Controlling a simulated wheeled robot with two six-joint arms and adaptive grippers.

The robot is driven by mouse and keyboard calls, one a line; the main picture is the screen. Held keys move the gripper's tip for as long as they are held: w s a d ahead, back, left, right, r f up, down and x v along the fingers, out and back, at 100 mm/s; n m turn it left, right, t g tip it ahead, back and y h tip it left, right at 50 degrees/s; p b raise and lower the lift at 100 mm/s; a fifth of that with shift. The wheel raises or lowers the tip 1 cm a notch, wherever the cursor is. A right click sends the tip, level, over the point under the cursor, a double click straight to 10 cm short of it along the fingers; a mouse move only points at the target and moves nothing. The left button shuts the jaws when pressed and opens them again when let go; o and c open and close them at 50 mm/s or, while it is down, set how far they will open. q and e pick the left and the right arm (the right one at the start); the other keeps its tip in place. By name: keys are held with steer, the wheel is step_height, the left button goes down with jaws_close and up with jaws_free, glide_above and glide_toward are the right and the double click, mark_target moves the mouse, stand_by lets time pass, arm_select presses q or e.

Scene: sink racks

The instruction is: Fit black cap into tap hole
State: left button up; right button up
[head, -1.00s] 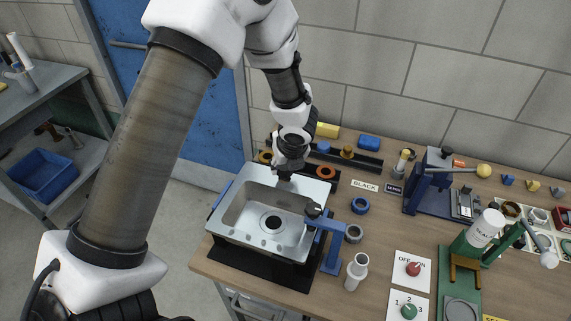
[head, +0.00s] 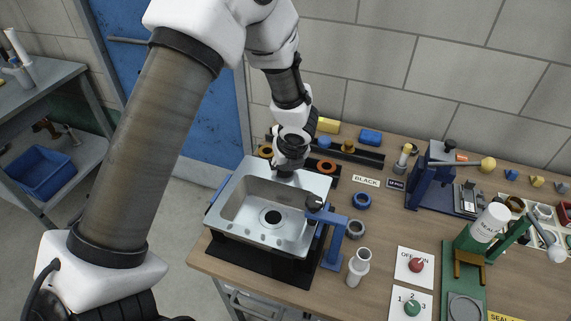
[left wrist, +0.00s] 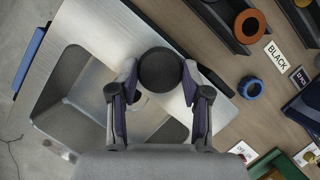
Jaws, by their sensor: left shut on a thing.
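The steel sink (head: 236,203) sits in a black stand on the bench, its basin facing up. My left gripper (head: 287,170) is over the sink's back ledge. In the left wrist view, its fingers (left wrist: 160,92) are shut on a round black cap (left wrist: 160,69). The cap shows over the steel ledge; I cannot tell whether it touches the ledge. No tap hole shows in either view; the cap and gripper cover that part of the ledge. My right gripper is not in view.
A blue clamp (head: 337,229) with a black knob stands at the sink's right front corner. A black rack (head: 345,154) with coloured parts lies behind the sink.

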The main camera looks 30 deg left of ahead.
arm_select(q)
steer(key=shift+f, duration=0.1)
stand_by(0.3)
steer(key=o, duration=1.1)
steer(key=shift+o, duration=0.2)
steer(key=v, duration=1.2)
